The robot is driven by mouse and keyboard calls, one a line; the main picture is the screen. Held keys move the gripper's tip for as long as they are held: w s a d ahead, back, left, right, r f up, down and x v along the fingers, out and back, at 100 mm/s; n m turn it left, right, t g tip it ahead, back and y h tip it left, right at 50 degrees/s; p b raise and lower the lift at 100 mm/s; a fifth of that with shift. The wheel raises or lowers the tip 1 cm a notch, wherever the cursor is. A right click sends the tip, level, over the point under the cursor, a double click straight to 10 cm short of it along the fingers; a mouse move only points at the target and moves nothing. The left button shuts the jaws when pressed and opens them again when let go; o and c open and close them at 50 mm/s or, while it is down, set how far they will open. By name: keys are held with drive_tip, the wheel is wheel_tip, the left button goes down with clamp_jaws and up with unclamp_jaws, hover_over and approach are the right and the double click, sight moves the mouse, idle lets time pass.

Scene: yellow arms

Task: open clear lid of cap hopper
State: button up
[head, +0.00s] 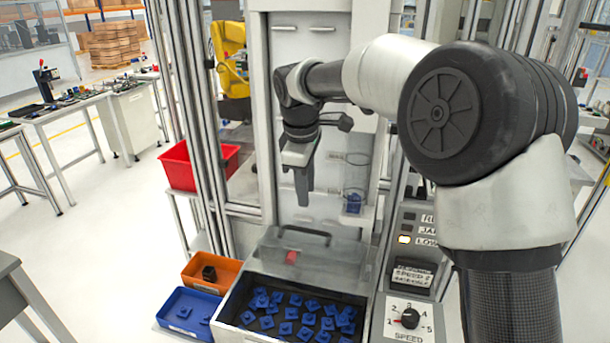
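The cap hopper (232,312) is a dark-lined bin at the bottom centre, with several blue caps (288,314) in it. A clear lid (335,262) shows over the rear part of the hopper, with a dark bar handle (304,231) along its back. I cannot tell exactly how far forward the clear panel reaches over the caps. A small red piece (291,257) shows at the lid. My gripper (304,202) points down above the handle, apparently apart from it. Its fingers overlap from this side, so their opening is hidden.
An orange bin (211,287) with a dark part and a blue bin (187,314) stand left of the hopper. A clear tube (356,180) with blue caps stands behind. A panel with a speed knob (410,318) is at right. A red bin (178,168) is farther left.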

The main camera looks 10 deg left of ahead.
drive_tip(key=shift+s+r, duration=0.25)
drive_tip(key=shift+r, duration=0.85)
drive_tip(key=shift+s+r, duration=0.2)
drive_tip(key=shift+r, duration=0.85)
drive_tip(key=s+d+r+m+t, duration=0.1)
drive_tip(key=s+d+r+m, duration=0.25)
drive_tip(key=s+d, duration=0.45)
drive_tip(key=s+d+r+m+t, duration=0.1)
drive_tip(key=s+d+r+m, duration=0.3)
drive_tip(key=d, duration=0.6)
drive_tip(key=s+d+f+m, duration=0.3)
drive_tip(key=s+d+m, duration=0.1)
drive_tip(key=s, duration=0.3)
drive_tip(key=s+d+f+m+t, duration=0.1)
drive_tip(key=s+d+f+m, duration=0.3)
drive_tip(key=s, duration=0.4)
drive_tip(key=shift+s+d+m, duration=0.25)
drive_tip(key=shift+d+m, duration=0.05)
drive_tip(key=shift+m, duration=0.45)
